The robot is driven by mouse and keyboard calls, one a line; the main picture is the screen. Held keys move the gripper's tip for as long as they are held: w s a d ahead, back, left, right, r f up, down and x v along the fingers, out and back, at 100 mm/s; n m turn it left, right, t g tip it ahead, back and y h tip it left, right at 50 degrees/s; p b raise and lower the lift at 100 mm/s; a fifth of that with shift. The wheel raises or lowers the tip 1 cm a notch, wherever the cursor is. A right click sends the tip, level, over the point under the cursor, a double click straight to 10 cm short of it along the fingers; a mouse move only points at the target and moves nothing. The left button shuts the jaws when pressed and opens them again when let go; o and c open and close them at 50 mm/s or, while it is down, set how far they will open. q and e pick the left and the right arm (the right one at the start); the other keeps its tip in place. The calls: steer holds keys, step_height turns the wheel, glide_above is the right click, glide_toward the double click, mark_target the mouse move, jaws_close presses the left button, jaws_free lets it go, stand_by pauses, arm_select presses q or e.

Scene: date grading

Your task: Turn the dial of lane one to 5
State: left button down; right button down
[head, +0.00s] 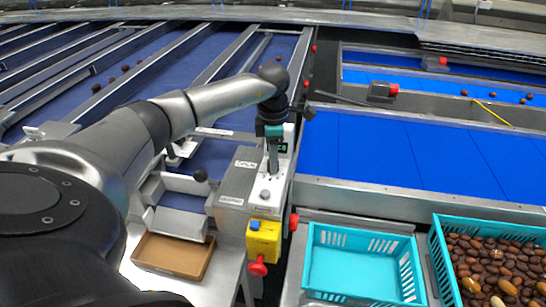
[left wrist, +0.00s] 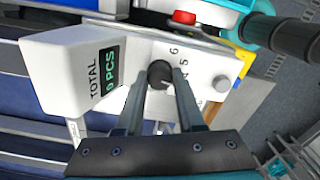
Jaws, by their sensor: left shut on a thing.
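My left gripper (head: 273,172) reaches down onto a white control box (head: 283,157) in the head view. In the left wrist view its fingers (left wrist: 160,88) are shut on a round black dial (left wrist: 158,71), one finger on each side. The digits 4, 5 and 6 are printed on the white panel (left wrist: 214,70) to the dial's right. I cannot tell which digit the dial points to. A display (left wrist: 109,72) beside it reads "TOTAL 0 PCS". In the head view the gripper hides the dial. My right gripper is not in view.
A grey round knob (left wrist: 222,83) sits on the panel near the dial. A yellow box with a red button (head: 262,240) stands in front. An empty turquoise crate (head: 312,262) and a date-filled crate (head: 437,262) are at right. A brown tray (head: 172,256) lies at left.

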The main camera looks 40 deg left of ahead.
arm_select(q)
steer(key=n, duration=0.4)
steer(key=shift+r+n+p, duration=0.1)
steer(key=shift+n+p, duration=0.2)
steer(key=shift+p, duration=0.05)
steer(key=shift+n+p, duration=0.4)
steer(key=shift+n, duration=1.4)
steer(key=c, duration=0.5)
jaws_free()
step_height(320, 180, up, 15)
steer(key=shift+r+b, duration=0.1)
steer(key=shift+b, duration=0.6)
